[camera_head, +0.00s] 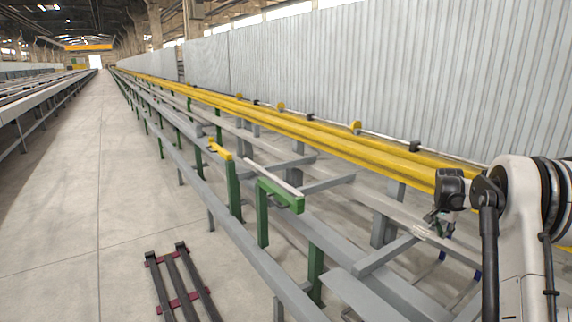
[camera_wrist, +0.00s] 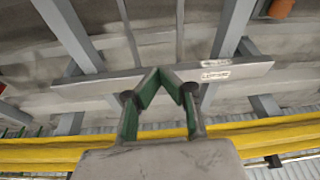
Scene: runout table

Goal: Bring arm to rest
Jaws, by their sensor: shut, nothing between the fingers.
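My gripper (camera_head: 440,222) hangs at the right of the head view, in front of the yellow rail and above the grey frame of the runout table (camera_head: 385,258). In the wrist view my gripper (camera_wrist: 173,72) shows two fingers with green inner faces, their tips together and nothing between them. Behind the fingertips, the wrist view shows a grey crossbar (camera_wrist: 110,90) with small pale labels. I cannot tell how far the fingertips are from that bar.
A long yellow rail (camera_head: 300,128) runs along the table. Green posts (camera_head: 262,215) and a green bracket stand nearer. A dark rack with red crosspieces (camera_head: 180,285) lies on the floor at the lower left. The walkway (camera_head: 95,200) on the left is otherwise clear.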

